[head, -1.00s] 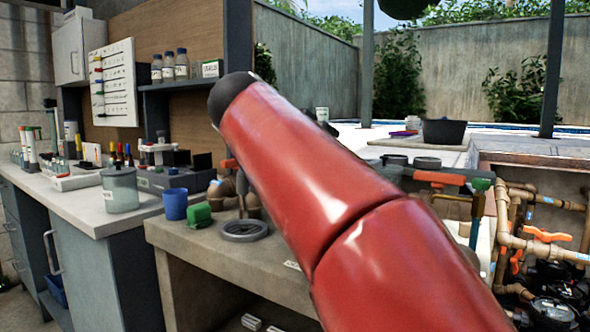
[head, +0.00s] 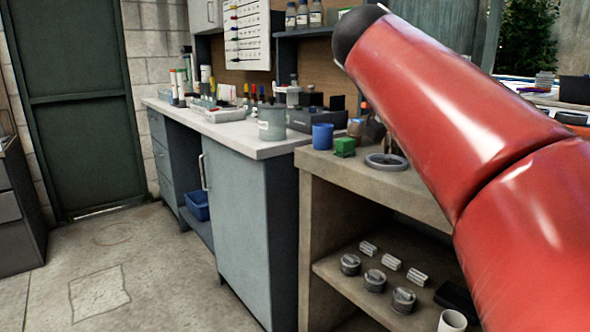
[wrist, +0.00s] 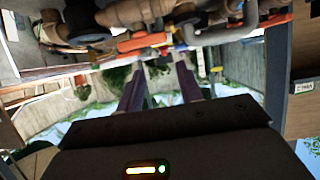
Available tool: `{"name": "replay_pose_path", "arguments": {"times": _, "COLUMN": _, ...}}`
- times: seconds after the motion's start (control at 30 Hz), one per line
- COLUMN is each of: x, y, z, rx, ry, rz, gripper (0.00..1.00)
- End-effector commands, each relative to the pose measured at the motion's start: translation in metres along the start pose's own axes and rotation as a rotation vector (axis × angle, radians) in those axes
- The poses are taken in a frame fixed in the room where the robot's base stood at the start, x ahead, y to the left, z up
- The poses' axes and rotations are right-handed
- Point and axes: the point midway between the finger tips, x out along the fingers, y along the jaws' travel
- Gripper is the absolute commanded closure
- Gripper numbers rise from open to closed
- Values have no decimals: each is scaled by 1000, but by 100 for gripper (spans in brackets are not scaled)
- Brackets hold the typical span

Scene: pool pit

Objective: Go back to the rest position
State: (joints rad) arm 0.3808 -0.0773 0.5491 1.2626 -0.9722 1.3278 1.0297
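In the wrist view my gripper (wrist: 160,82) shows two dark fingers standing apart with a gap between them. No held thing shows in the gap. The wrist picture looks upside down, with pipes with orange handles (wrist: 140,42) at the top, beyond the fingertips. In the head view my red arm crosses the right side, rising toward the upper left; my gripper is not visible there.
A concrete bench (head: 330,165) stands close ahead, with a blue cup (head: 322,137), a green block (head: 345,146) and a grey ring (head: 386,162) on top. A grey cabinet (head: 240,225) adjoins it. Open floor (head: 150,260) lies left, before a dark green door (head: 80,100).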

Motion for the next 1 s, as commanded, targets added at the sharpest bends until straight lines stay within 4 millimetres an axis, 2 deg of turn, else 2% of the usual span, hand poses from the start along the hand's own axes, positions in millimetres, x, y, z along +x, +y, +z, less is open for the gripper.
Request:
{"name": "replay_pose_path", "arguments": {"times": 0.37, "x": -6, "y": 3, "z": 49, "rx": -166, "ry": -81, "rz": -51, "gripper": 64}}
{"name": "replay_pose_path", "arguments": {"times": 0.57, "x": -10, "y": 13, "z": 97, "rx": -299, "ry": -165, "rz": -106, "gripper": 64}}
{"name": "replay_pose_path", "arguments": {"times": 0.67, "x": -11, "y": 23, "z": 130, "rx": -374, "ry": -221, "rz": -148, "gripper": 64}}
{"name": "replay_pose_path", "arguments": {"times": 0.77, "x": -12, "y": 39, "z": 172, "rx": -455, "ry": -295, "rz": -208, "gripper": 64}}
{"name": "replay_pose_path", "arguments": {"times": 1.0, "x": -20, "y": 94, "z": 315, "rx": -607, "ry": -516, "rz": -480, "gripper": 64}}
